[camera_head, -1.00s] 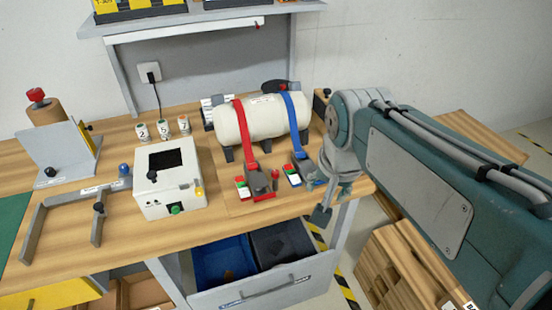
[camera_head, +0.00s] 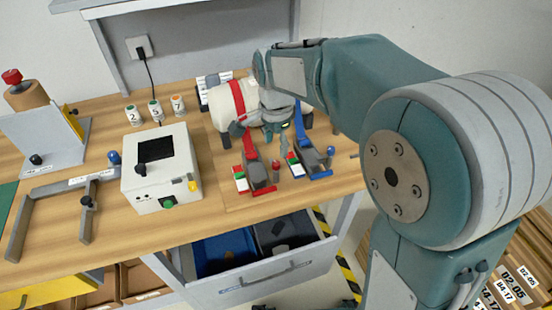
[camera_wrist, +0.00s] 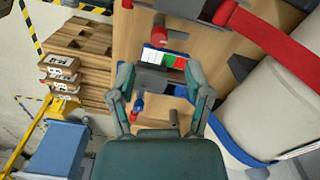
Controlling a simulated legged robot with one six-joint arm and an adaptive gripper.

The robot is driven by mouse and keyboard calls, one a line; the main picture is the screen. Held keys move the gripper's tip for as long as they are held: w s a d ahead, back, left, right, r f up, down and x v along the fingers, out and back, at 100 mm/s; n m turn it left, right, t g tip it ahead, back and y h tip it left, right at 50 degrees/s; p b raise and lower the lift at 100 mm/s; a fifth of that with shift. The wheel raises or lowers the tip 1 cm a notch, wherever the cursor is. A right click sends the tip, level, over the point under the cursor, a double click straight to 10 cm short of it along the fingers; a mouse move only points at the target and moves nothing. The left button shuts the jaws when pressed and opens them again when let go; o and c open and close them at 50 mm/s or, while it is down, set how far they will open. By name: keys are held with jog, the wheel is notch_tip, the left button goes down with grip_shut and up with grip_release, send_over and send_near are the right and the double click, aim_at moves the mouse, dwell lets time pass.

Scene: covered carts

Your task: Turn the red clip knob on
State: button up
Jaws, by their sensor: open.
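The red strap (camera_head: 249,142) runs down from the white tank (camera_head: 218,106) to a grey clip (camera_head: 257,173) on the bench board. A red knob (camera_head: 275,165) shows at this clip's right side, and a small red and green switch block (camera_head: 240,180) at its left. In the wrist view a red knob (camera_wrist: 160,36) lies beyond the fingertips. My gripper (camera_head: 270,132) hangs in front of the tank, above and behind the clips. In the wrist view my gripper (camera_wrist: 163,80) is open, its two fingers spread with nothing held between them.
A blue strap, with its clip (camera_head: 313,161) and blue knob (camera_head: 330,151), is right beside the red one. A white box (camera_head: 160,175) stands to the left. An open drawer (camera_head: 262,275) juts out below the bench edge.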

aim_at(276, 163)
notch_tip(276, 163, down, 6)
jog(key=shift+f, duration=0.1)
grip_shut()
